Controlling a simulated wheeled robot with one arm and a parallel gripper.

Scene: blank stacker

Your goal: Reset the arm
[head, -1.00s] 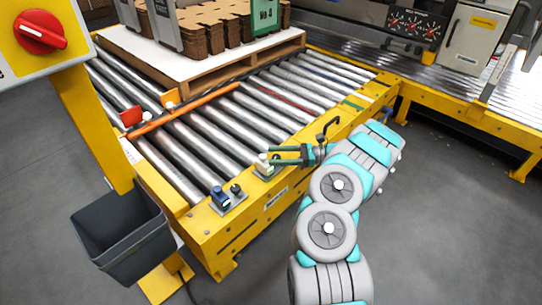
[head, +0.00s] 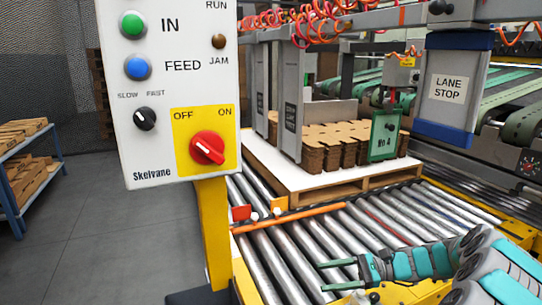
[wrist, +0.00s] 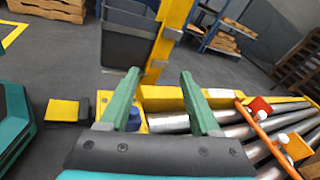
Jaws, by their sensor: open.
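My gripper (head: 323,276) shows at the lower right of the head view, on my grey and teal arm. Its two green fingers are apart with nothing between them, pointing left, in front of the conveyor rollers. In the wrist view my gripper (wrist: 160,76) is also open and empty. Its fingers reach toward the yellow conveyor frame (wrist: 168,100), and a blue knob (wrist: 133,121) shows behind the left finger. Whether the fingers touch anything cannot be told.
A control panel (head: 165,50) with a red switch (head: 208,148) stands on a yellow post. Behind the rollers (head: 300,245), a pallet (head: 340,188) bears stacked brown blanks (head: 325,148). An orange bar (head: 300,217) crosses the rollers. A grey bin (wrist: 128,40) stands beside the post. Grey floor at left is open.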

